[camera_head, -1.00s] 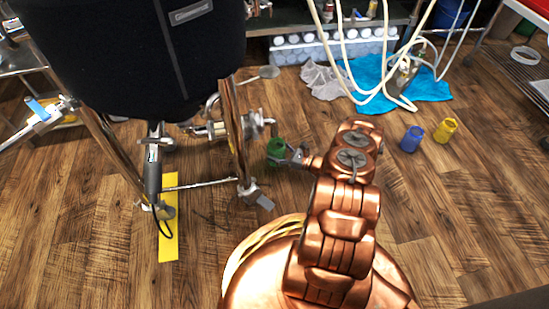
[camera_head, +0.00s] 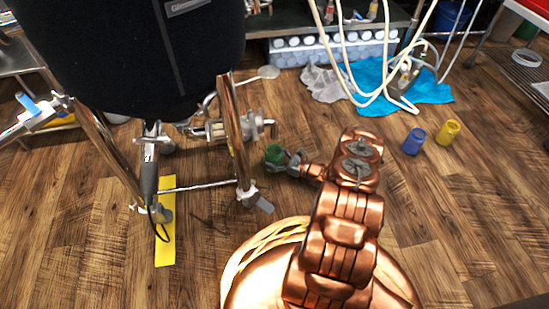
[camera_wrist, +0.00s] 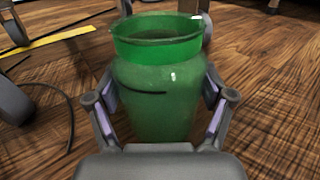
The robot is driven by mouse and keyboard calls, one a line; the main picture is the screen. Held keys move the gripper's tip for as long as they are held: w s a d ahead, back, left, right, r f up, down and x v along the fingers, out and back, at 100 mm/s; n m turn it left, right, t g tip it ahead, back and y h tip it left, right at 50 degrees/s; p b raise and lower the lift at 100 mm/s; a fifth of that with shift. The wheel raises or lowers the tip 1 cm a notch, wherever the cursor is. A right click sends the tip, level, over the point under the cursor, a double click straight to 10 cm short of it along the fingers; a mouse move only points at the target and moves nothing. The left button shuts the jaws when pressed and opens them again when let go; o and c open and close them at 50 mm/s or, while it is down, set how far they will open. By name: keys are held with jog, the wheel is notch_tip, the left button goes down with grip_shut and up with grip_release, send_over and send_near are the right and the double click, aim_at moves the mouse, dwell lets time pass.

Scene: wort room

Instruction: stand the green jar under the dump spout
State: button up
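The green jar (camera_head: 273,154) is upright and open-topped, beside the right leg of the big black kettle. My gripper (camera_head: 288,160) reaches it from the right. In the wrist view the jar (camera_wrist: 160,90) fills the space between the two fingers, which press against both sides of its body; its mouth faces up. A metal pipe with a valve (camera_head: 245,125) sticks out under the kettle. Its right end, which looks like the dump spout (camera_head: 269,123), lies just behind and above the jar in the head view. I cannot tell whether the jar's base touches the floor.
The black kettle (camera_head: 130,50) stands on metal legs, one (camera_head: 236,140) close to the jar's left. A yellow strip (camera_head: 166,225) lies on the floor. A blue jar (camera_head: 413,141) and a yellow jar (camera_head: 448,132) stand at right. Hoses and a blue cloth (camera_head: 425,88) lie behind.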

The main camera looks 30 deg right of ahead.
jog(key=shift+o, duration=1.3)
jog(key=shift+r, duration=0.1)
jog(key=shift+r, duration=0.1)
jog(key=p+v, duration=0.2)
jog(key=v, duration=0.9)
jog(key=shift+s+d, duration=0.3)
jog(key=shift+s, duration=0.2)
jog(key=shift+s, duration=0.1)
